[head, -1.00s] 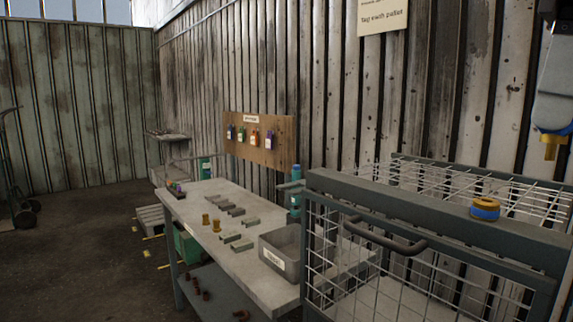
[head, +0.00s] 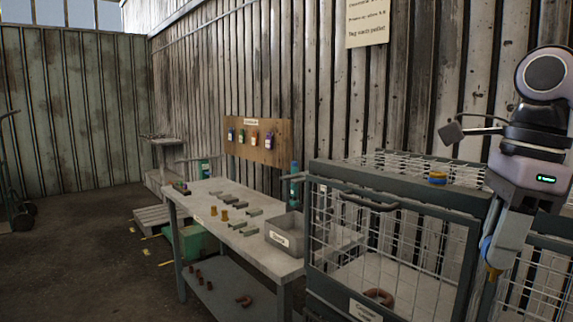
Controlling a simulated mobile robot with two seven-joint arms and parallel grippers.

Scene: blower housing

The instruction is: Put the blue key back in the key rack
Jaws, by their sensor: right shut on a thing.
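The key rack (head: 274,155) is a brown board on the corrugated wall behind the workbench. Several coloured tags hang on it; the leftmost (head: 231,135) looks blue, then green, orange and purple. My right gripper (head: 492,268) points down at the right, in front of the wire cage and far from the rack. It is shut; a blue and brass-coloured piece (head: 489,254) shows at its lower end, which appears to be the blue key, though its shape is unclear. The fingers are hard to make out. My left gripper is not in view.
The workbench (head: 211,225) holds small blocks, brass pieces and a grey bin (head: 285,236). The wire cage (head: 340,227) stands right of the bench, with a yellow-and-blue roll (head: 437,178) on top and a reddish ring (head: 379,297) inside. Open floor lies left.

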